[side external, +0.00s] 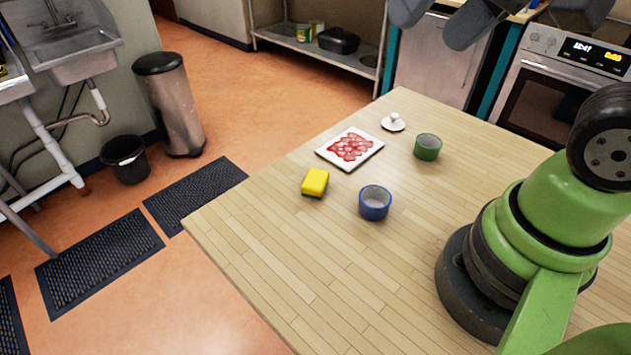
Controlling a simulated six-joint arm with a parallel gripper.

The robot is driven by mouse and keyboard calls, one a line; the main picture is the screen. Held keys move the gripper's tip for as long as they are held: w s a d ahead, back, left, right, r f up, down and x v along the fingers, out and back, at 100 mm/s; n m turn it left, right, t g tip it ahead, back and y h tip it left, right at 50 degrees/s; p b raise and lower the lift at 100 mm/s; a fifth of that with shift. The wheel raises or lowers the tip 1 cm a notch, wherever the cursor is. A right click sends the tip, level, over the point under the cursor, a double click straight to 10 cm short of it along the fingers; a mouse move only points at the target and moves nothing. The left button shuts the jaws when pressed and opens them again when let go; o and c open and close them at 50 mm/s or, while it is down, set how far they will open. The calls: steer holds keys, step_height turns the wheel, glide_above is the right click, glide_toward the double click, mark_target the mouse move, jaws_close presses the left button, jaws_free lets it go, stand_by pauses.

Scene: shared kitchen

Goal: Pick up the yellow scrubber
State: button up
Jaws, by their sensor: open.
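The yellow scrubber (315,181) lies on the wooden table, near its left edge, with a dark green layer along its underside. My gripper (432,27) shows only in part at the top edge of the side external view. Its two dark fingers are apart, with nothing seen between them. It is high above the table and well away from the scrubber. The rest of the gripper is cut off by the frame.
A blue bowl (375,203) stands just right of the scrubber. A white board with a red pattern (350,149), a white lid-like piece with a knob (393,123) and a green cup (428,147) are farther back. The table's (290,262) front left is clear.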

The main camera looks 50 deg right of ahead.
steer(key=w+f+m+g, duration=0.25)
steer(key=w+f, duration=0.25)
steer(key=w, duration=0.3)
steer(key=m+g+h, duration=0.2)
steer(key=m+g, duration=0.2)
steer(key=m, duration=0.1)
glide_above(315, 178)
steer(key=shift+t, duration=0.25)
steer(key=f, duration=2)
steer(key=shift+d, duration=0.25)
steer(key=f, duration=0.5)
steer(key=shift+a+f, duration=0.2)
steer(key=shift+f, duration=0.2)
steer(key=shift+c, duration=0.2)
steer(key=c, duration=1)
